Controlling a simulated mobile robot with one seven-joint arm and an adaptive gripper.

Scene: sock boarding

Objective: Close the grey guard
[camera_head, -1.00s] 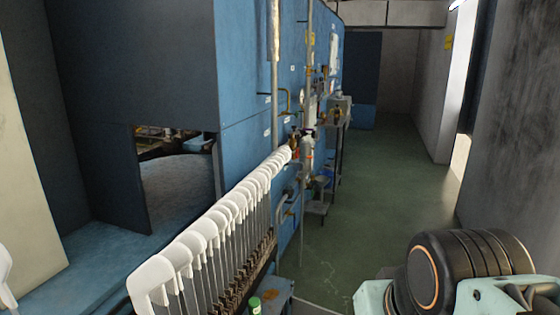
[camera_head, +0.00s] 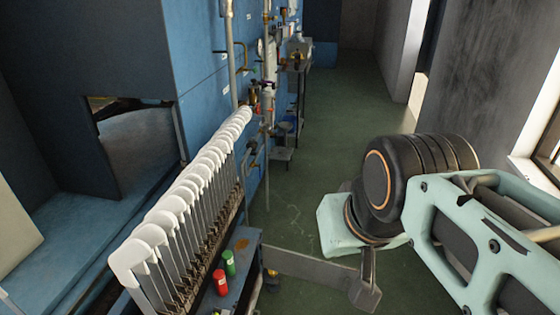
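A low grey panel (camera_head: 312,268), which looks like the guard, juts out from the near end of the blue machine into the aisle. A grey upright piece (camera_head: 366,290) stands at its right end; I cannot tell whether it belongs to the panel. My arm, with pale green links and a black joint, comes in from the right and hangs above and right of the panel. It hides part of the floor behind. I cannot make out my gripper's fingers in this view.
A row of white sock boards (camera_head: 185,205) runs along the machine on the left. The green floor (camera_head: 335,125) of the aisle is clear.

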